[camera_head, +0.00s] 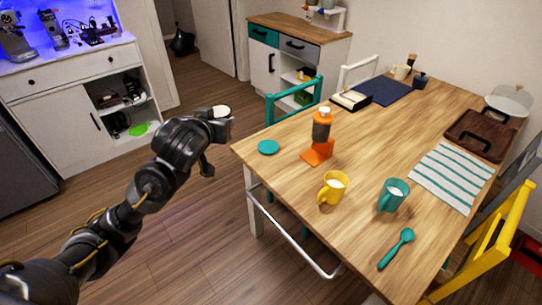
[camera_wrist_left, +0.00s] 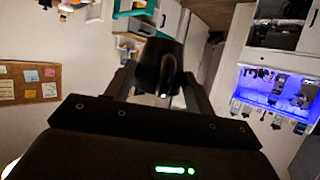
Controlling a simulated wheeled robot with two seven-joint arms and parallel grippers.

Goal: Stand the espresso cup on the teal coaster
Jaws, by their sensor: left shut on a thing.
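My left gripper (camera_head: 217,119) is over the floor, off the table's left corner. It is shut on the espresso cup (camera_head: 221,110), whose pale round top shows and looks roughly upright. In the left wrist view the cup (camera_wrist_left: 158,68) is a dark shape with a handle between the two fingers of the left gripper (camera_wrist_left: 160,92). The teal coaster (camera_head: 268,147) lies flat and bare near the table's left corner, to the right of and lower in the picture than the gripper. My right gripper is not in view.
An orange coffee device (camera_head: 319,142) stands right of the coaster. A yellow mug (camera_head: 332,189), a teal mug (camera_head: 393,195) and a teal spoon (camera_head: 396,249) are nearer. The wood (camera_head: 290,172) around the coaster's front is clear.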

